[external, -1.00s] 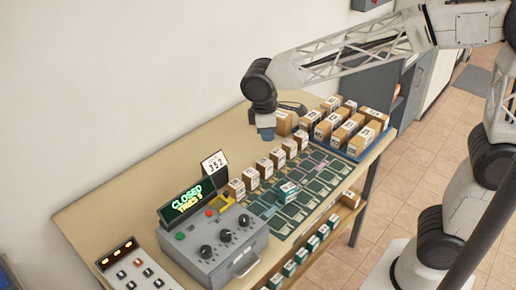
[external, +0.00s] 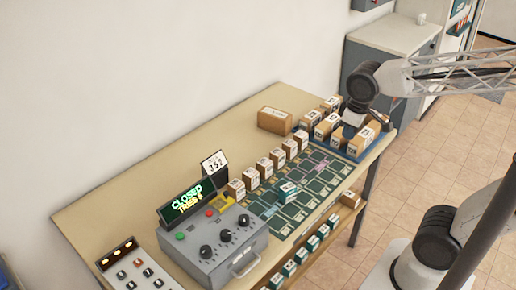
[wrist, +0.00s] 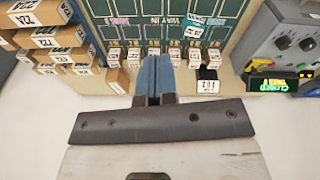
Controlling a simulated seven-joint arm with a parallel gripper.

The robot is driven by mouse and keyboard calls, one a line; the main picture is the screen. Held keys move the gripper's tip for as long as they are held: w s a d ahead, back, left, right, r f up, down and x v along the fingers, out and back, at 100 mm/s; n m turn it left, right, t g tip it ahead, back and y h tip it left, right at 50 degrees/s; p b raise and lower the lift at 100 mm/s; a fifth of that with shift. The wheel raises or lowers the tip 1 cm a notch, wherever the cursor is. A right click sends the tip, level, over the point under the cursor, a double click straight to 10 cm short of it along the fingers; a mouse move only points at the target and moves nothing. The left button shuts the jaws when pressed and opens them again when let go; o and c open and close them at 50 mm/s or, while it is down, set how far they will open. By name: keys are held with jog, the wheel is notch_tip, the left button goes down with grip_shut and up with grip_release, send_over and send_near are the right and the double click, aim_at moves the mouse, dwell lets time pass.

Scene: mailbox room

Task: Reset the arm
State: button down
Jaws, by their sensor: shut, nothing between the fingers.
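My gripper (external: 352,120) hangs at the right end of the table, over or beside the blue tray (external: 362,156) of brown boxes in the external view. In the wrist view its two blue fingers (wrist: 154,72) are together with nothing between them. My arm reaches in from the right. In the external view the wrist partly hides the boxes behind it.
Brown labelled boxes (external: 328,126) fill the tray. One larger box (external: 275,120) stands left of it. A row of small boxes (external: 264,168) lines a green slotted board (external: 285,212). A grey console (external: 218,245) has a display reading CLOSED (external: 188,203). The table's back left is bare.

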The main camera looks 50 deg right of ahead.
jog(key=s+d+f+m, duration=0.2)
jog(key=s+d, duration=0.1)
jog(key=s, duration=0.3)
jog(key=shift+s+d+f+t, duration=0.2)
jog(key=shift+s+t, duration=0.2)
